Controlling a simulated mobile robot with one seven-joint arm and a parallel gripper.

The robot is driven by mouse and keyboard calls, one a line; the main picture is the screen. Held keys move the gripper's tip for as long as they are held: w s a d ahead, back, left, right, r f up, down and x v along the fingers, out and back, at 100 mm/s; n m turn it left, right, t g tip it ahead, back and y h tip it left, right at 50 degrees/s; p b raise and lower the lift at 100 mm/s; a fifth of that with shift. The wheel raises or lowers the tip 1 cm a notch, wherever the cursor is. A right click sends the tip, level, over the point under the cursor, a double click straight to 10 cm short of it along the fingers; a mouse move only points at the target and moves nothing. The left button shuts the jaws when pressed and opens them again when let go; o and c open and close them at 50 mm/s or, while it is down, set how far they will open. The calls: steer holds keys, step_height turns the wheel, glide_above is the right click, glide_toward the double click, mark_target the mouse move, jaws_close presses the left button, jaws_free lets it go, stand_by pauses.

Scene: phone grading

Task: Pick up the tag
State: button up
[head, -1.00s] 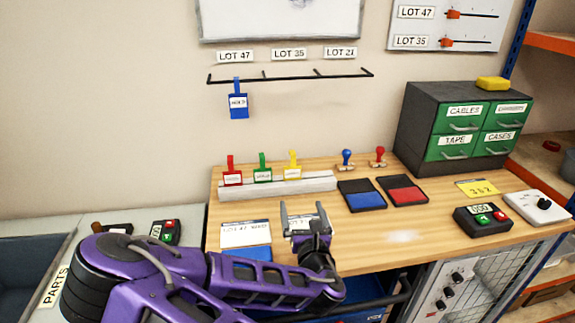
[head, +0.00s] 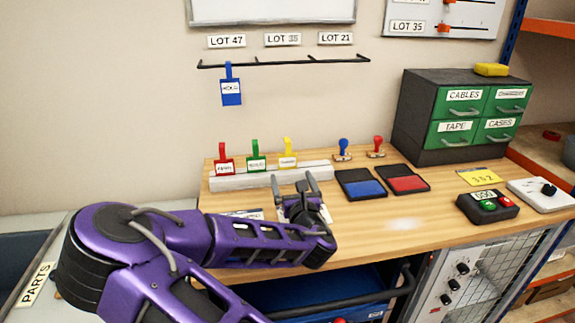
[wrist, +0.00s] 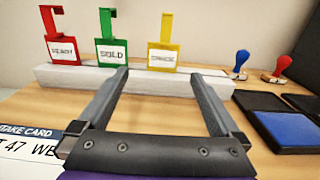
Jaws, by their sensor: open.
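A red tag (head: 223,163), a green tag (head: 256,160) and a yellow tag (head: 287,157) stand upright in a pale slotted rack (head: 230,182) at the back of the bench. A blue tag (head: 231,90) hangs from the wall rail below LOT 47. My gripper (head: 294,178) is open and empty in front of the rack's right part. In the wrist view, the yellow tag (wrist: 163,56) shows between and just beyond the fingertips. The green tag (wrist: 112,50) is by the left fingertip, the red tag (wrist: 62,48) farther left. The green tag reads SOLD; the yellow tag's word is unclear.
Blue (head: 361,184) and red (head: 403,178) ink pads lie right of my gripper, with blue (head: 343,149) and red (head: 377,146) stamps behind. A card (wrist: 30,145) lies on the left, partly hidden by my arm. A drawer cabinet (head: 420,130) stands back right.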

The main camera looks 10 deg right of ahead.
mark_target(288, 161)
steer(key=w, duration=0.3)
steer(key=shift+w, duration=0.3)
steer(key=shift+w+d+r, duration=0.1)
steer(key=shift+w+d, duration=0.05)
steer(key=shift+w, duration=1.2)
steer(key=shift+w+d+r, duration=0.1)
steer(key=shift+w, duration=1.25)
steer(key=shift+c, duration=0.2)
